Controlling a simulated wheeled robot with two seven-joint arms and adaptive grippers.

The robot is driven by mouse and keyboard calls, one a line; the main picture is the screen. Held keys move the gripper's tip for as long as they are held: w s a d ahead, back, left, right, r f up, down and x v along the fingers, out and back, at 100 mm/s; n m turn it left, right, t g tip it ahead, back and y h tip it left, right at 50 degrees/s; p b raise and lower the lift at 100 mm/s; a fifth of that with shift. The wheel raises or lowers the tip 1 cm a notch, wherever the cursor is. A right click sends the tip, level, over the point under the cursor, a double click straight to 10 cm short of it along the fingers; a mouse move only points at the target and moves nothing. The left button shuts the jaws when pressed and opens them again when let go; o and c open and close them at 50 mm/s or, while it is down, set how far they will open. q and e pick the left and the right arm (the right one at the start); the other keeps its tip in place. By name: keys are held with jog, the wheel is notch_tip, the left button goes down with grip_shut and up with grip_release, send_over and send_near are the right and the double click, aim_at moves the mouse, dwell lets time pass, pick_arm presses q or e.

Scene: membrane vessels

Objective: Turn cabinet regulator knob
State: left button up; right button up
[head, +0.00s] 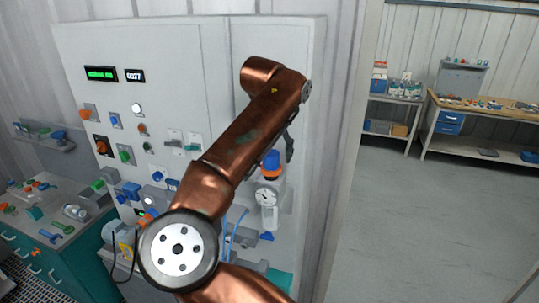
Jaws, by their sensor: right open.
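The cabinet (190,60) is a tall white panel with displays, buttons and switches. On its lower right is a regulator with a blue knob (271,158), an orange ring under it, a round gauge (266,196) and a clear bowl below. My right arm, copper coloured, crosses in front of the cabinet and covers part of it. My right gripper (289,152) points down just right of the blue knob; it is open, with only a dark finger showing past the arm. Whether it touches the knob cannot be told. My left gripper is not in view.
A teal drawer cabinet (75,262) with loose parts stands at the lower left. A grey shelf (50,140) hangs on the wall. A workbench (480,112) and a shelf rack (394,99) stand at the back right. The grey floor at right is clear.

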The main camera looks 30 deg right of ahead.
aim_at(272, 155)
jog(key=shift+x, duration=1.05)
jog(key=w, duration=0.1)
jog(key=w+f, duration=0.2)
jog(key=shift+w+d, duration=0.25)
jog(key=shift+d, duration=0.05)
jog(key=shift+w+r, duration=0.1)
jog(key=shift+w, duration=0.05)
jog(key=shift+s+r, duration=0.1)
jog(key=shift+s, duration=0.2)
jog(key=shift+s+a+r, duration=0.1)
jog(key=shift+s+r, duration=0.15)
jog(key=shift+s, duration=0.25)
jog(key=shift+s+a+r, duration=0.1)
jog(key=shift+s+r, duration=0.1)
jog(key=shift+s, duration=0.35)
jog(key=shift+c, duration=1.4)
jog(key=shift+w+d+f, duration=0.1)
jog(key=shift+w+f, duration=0.15)
jog(key=shift+w, duration=0.2)
jog(key=c, duration=0.3)
jog(key=shift+w+f, duration=0.1)
jog(key=shift+w, duration=0.15)
jog(key=shift+c, duration=0.8)
jog(key=shift+s+d, duration=0.1)
jog(key=shift+c, duration=2.1)
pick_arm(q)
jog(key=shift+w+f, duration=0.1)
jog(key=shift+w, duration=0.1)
pick_arm(e)
jog(key=shift+n, duration=0.3)
